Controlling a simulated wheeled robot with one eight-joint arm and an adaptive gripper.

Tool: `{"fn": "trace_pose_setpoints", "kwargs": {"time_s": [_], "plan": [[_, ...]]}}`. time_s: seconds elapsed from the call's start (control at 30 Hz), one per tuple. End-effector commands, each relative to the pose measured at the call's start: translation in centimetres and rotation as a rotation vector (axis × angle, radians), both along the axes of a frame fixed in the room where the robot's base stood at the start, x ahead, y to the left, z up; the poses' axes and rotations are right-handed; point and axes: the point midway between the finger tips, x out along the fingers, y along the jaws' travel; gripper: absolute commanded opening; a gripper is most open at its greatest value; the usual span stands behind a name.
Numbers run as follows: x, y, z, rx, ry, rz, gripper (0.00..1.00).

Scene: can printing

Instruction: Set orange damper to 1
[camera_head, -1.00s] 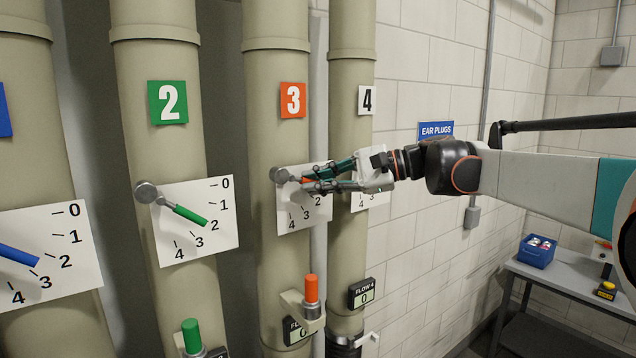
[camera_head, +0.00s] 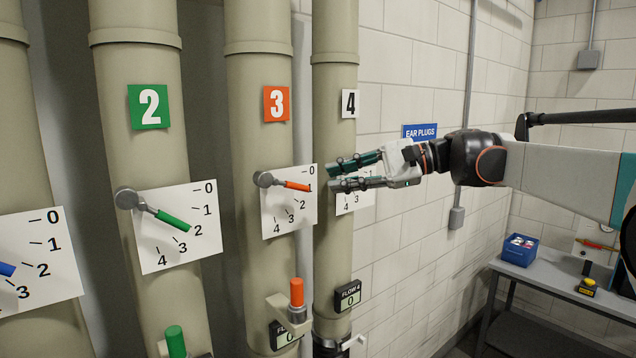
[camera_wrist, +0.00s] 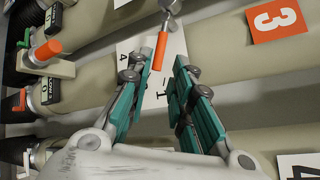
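The orange damper lever (camera_head: 297,186) is on the pipe marked 3, pivoted on a grey knob at the left edge of its white scale plate (camera_head: 283,220). It slopes slightly down to the right and its tip points at about the 1 mark. In the wrist view the orange lever (camera_wrist: 160,53) lies beyond my fingertips, pointing toward the 1. My gripper (camera_head: 332,178) is open and empty, in front of pipe 4, a little right of the lever's tip and apart from it. Its two teal fingers (camera_wrist: 154,72) show spread in the wrist view.
A green damper lever (camera_head: 172,220) is on pipe 2, left of the orange one; a blue lever (camera_head: 6,269) is at the left edge. An orange-capped fitting (camera_head: 297,292) juts out below the plate. A table with a blue bin (camera_head: 519,250) stands at right.

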Motion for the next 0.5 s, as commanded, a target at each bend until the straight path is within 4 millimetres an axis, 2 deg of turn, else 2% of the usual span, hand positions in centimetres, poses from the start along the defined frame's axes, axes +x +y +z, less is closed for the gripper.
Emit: {"fn": "trace_pose_setpoints", "kwargs": {"time_s": [0.1, 0.2, 0.5], "plan": [[-0.3, -1.9, 0.5, 0.0, 0.0, -0.002, 0.21], [-0.5, -2.8, 0.7, 0.0, 0.0, -0.001, 0.21], [-0.7, -3.4, 0.9, 0.0, 0.0, 0.0, 0.21]]}}
